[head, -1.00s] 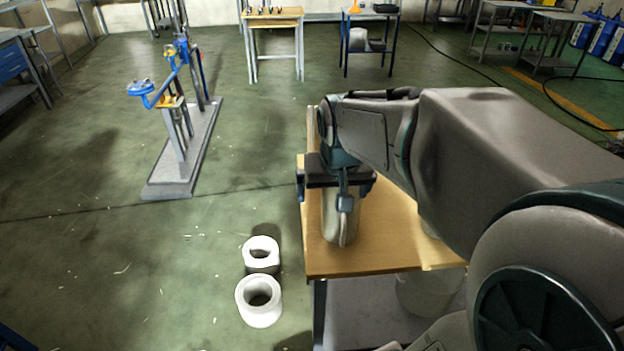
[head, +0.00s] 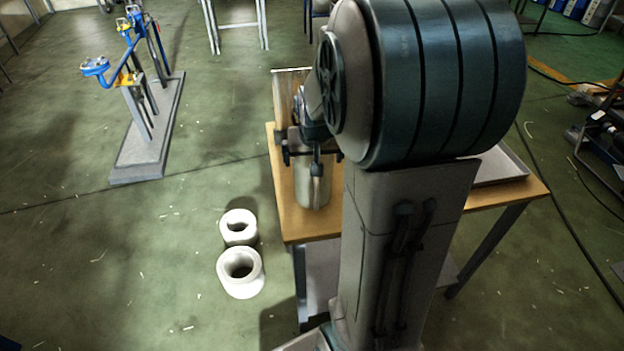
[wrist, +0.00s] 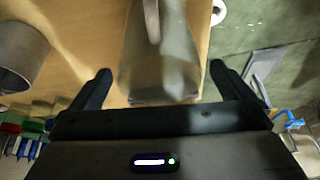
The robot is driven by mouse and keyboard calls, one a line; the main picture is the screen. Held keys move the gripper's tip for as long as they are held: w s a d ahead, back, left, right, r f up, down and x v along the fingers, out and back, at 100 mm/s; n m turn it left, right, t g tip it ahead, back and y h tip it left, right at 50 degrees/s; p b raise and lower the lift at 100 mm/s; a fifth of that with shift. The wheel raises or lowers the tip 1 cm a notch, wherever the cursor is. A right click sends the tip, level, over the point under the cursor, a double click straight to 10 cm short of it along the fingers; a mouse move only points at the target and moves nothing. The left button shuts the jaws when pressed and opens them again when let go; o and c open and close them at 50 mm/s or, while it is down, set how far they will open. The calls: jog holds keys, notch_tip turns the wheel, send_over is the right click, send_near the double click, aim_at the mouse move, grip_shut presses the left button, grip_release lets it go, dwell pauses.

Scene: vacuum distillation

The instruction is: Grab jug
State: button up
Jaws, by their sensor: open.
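The jug (head: 312,190) stands on the wooden table (head: 289,222), near its left edge in the head view. It is a pale, greyish, tall vessel. In the wrist view the jug (wrist: 158,62) lies between my two fingers, with a light strip, perhaps its handle, at the top. My gripper (wrist: 160,73) is open, with one dark finger on each side of the jug and a gap visible on both sides. In the head view my gripper (head: 314,152) is at the jug's upper part. My arm hides much of the table.
A metal cylinder (wrist: 20,55) stands left of the jug in the wrist view. A grey tray (head: 502,167) lies on the table's right part. Two white hollow cylinders (head: 240,272) stand on the floor left of the table. A stand with blue pipes (head: 140,155) is farther left.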

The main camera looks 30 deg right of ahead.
jog(key=x, duration=0.4)
jog(key=shift+d, duration=0.1)
jog(key=c, duration=1.3)
jog(key=shift+o, duration=0.2)
jog(key=shift+r, duration=0.1)
